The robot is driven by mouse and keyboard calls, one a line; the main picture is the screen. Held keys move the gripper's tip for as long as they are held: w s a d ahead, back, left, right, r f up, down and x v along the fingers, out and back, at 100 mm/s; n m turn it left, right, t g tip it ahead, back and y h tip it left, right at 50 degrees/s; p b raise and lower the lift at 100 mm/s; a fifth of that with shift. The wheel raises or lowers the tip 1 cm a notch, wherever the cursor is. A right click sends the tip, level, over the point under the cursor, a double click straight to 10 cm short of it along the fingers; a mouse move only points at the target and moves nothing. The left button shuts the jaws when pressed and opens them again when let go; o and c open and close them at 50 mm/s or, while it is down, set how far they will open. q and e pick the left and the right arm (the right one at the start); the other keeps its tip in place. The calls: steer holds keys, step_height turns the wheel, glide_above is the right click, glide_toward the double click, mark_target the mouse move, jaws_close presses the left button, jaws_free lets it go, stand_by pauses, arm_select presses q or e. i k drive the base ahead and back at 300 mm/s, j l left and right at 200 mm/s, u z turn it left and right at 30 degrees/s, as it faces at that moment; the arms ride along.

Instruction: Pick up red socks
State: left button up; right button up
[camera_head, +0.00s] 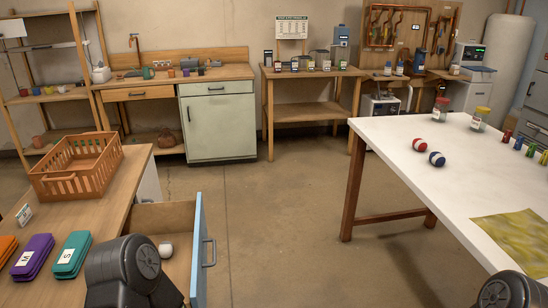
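A red and white rolled bundle (415,143), which looks like the red socks, lies on the white table (385,128) at the right. A blue and white rolled bundle (436,159) lies close beside it, nearer to me. Nothing covers the red bundle. Dark parts of my own arms show at the bottom left and bottom right edges. Neither gripper's fingers can be seen, and no gripper is near the bundles.
Jars (441,110) and small coloured items stand at the table's far right; a yellow-green cloth (512,240) lies near its front. At left, a counter holds an orange crate (78,190); its blue-fronted drawer (198,255) is open. The floor between is clear.

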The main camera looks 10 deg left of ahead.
mark_target(419, 145)
steer(key=i+l+u, duration=0.1)
steer(key=u, duration=0.25)
steer(key=i+l+u, duration=0.1)
steer(key=u, duration=0.3)
steer(key=l+u, duration=0.35)
steer(key=j+z, duration=0.1)
steer(key=z, duration=1.65)
steer(key=i+j, duration=0.05)
steer(key=j, duration=0.05)
